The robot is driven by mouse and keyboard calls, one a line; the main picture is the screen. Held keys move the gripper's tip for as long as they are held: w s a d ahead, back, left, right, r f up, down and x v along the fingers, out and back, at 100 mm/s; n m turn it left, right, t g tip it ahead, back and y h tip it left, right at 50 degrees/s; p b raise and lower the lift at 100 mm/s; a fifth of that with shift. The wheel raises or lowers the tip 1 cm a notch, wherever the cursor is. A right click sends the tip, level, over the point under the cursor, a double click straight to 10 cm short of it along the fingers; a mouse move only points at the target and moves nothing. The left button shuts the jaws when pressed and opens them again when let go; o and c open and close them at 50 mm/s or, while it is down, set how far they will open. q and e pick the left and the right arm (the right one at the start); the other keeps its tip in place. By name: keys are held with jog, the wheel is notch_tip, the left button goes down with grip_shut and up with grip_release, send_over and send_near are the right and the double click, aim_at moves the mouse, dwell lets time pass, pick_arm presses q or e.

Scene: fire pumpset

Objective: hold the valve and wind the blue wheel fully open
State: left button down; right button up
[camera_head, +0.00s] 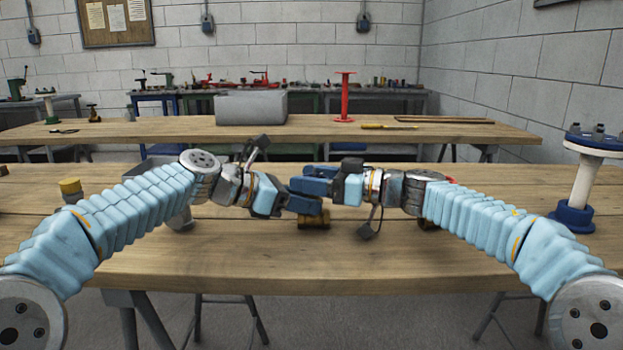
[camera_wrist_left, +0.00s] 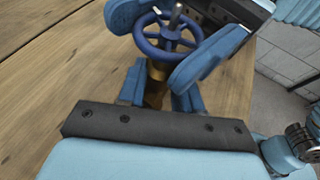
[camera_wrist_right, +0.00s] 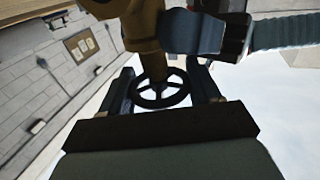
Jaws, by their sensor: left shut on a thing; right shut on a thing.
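The valve has a brass body (camera_head: 313,220), seen low between the grippers in the head view; its blue wheel is hidden there. In the left wrist view the blue wheel (camera_wrist_left: 150,42) sits on top of the brass body (camera_wrist_left: 156,88). My left gripper (camera_head: 303,203) is shut on the brass body, below the wheel. My right gripper (camera_head: 312,187) is above it, shut on the wheel. In the right wrist view the wheel (camera_wrist_right: 160,102) looks dark between the right fingers, with the brass body (camera_wrist_right: 145,28) beyond it.
A white and blue flanged pipe (camera_head: 585,180) stands on the wooden table (camera_head: 200,265) at the right. A yellow-capped item (camera_head: 71,188) is at the left. A brass piece (camera_head: 426,223) is partly hidden by my right arm. The table's front middle is clear. Another bench (camera_head: 330,131) stands behind.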

jog(key=shift+d+r, duration=0.1)
jog(key=shift+r, duration=0.2)
jog(key=o, duration=0.8)
jog(key=shift+s, duration=0.1)
jog(key=v, duration=1.2)
jog(key=shift+f, duration=0.3)
